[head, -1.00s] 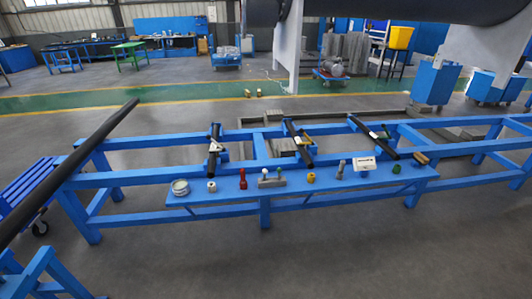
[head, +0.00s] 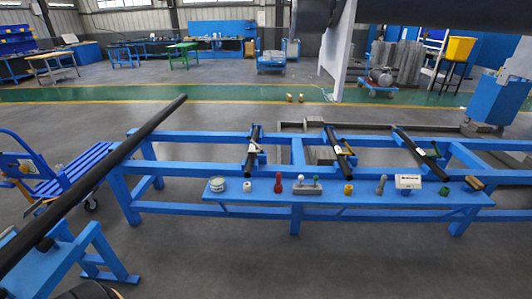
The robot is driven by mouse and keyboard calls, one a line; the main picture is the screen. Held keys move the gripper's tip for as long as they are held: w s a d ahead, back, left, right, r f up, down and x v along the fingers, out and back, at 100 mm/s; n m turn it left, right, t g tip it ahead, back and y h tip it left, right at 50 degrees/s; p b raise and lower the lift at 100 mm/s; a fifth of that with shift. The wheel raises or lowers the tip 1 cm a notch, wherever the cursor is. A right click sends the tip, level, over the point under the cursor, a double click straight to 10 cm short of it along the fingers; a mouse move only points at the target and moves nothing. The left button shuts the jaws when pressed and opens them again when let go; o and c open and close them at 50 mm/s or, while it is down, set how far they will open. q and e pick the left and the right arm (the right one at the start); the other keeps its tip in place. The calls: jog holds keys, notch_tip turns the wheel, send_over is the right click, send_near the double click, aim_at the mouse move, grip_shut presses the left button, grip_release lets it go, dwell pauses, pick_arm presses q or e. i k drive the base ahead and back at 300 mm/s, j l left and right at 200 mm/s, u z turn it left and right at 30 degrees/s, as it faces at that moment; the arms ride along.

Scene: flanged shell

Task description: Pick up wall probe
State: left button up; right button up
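The small tools stand on a blue bench shelf (head: 330,203). I cannot tell for sure which one is the wall probe. Candidates are a grey upright piece with a rounded top (head: 381,184) and a white boxy instrument (head: 408,182) to its right. Left of them stand a yellow cylinder (head: 348,189), a grey block with white and green knobs (head: 307,188), a red bottle-shaped piece (head: 278,185), a small white roll (head: 247,186) and a white can (head: 217,184). A green piece (head: 444,191) and a brown brush-like block (head: 474,183) lie at the right. Neither gripper shows.
Dark tubes (head: 252,152) lie across the blue frame behind the shelf. A long black pipe (head: 95,185) slants along the left, near a blue cart (head: 90,165). A large dark cylinder hangs at the top right by a white support (head: 340,52). Floor before the bench is clear.

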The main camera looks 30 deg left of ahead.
aim_at(383, 180)
jog(key=i+l+u, duration=0.2)
jog(key=i, duration=1.4)
jog(key=j, duration=0.15)
